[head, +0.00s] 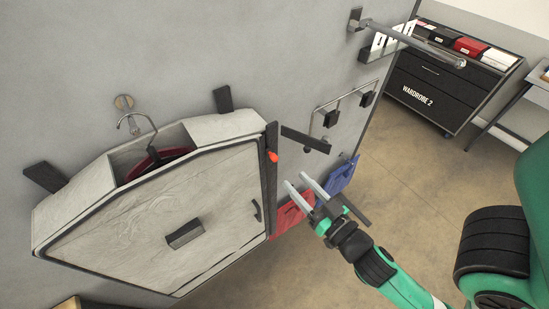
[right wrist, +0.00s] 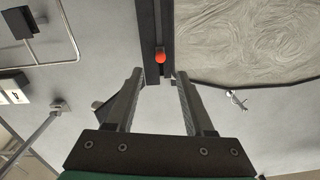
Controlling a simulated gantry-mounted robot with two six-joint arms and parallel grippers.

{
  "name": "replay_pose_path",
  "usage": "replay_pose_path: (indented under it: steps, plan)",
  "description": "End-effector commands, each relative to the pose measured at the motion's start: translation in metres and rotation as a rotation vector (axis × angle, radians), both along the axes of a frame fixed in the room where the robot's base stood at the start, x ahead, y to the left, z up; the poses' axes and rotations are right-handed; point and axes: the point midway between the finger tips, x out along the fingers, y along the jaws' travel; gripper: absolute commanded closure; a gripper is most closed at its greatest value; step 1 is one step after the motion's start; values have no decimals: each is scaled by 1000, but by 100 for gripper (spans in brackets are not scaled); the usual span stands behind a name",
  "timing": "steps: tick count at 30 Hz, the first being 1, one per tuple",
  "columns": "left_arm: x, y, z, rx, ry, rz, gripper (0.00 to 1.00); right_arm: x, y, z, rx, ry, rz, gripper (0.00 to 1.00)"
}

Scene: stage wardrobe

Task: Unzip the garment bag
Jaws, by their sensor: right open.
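The garment bag (head: 150,205) is a pale grey, box-like bag on the wall panel at the left, with a dark opening at its top. A black strip (head: 270,190) runs along its right edge. A small orange-red zipper pull (head: 273,156) sits near the upper end of this strip. The pull also shows in the right wrist view (right wrist: 161,57), just beyond and between the fingertips. My right gripper (head: 296,179) is open and empty, right of the strip and slightly below the pull, apart from it. My left gripper is not in view.
A hanger hook (head: 135,122) rises to a wall peg above the bag. Red (head: 291,217) and blue (head: 341,176) pouches hang near my right gripper. Black blocks and a metal rail (head: 415,42) project from the panel. A dark drawer cabinet (head: 440,75) stands behind; the floor between is clear.

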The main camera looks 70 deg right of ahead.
Motion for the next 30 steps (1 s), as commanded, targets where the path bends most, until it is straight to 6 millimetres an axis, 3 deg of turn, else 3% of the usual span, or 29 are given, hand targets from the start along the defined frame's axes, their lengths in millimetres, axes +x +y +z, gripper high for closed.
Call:
replay_pose_path:
  steps: [3, 5, 13, 18, 25, 26, 30]
  plan:
    - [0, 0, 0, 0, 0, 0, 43, 14, -10, 2, -3, -9, -1, 47]
    - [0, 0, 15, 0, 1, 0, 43, 27, -18, 10, -3, -6, -1, 47]
    - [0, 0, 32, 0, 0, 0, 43, 74, -48, 4, -3, -5, 2, 47]
    - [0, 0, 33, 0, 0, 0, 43, 86, -55, 2, -3, -3, 3, 47]
    - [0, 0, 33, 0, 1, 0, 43, 86, -56, 1, -3, -3, 3, 47]
    - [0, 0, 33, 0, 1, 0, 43, 86, -56, 1, -3, -3, 3, 49]
    - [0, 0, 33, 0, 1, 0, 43, 86, -55, 1, -3, -3, 3, 74]
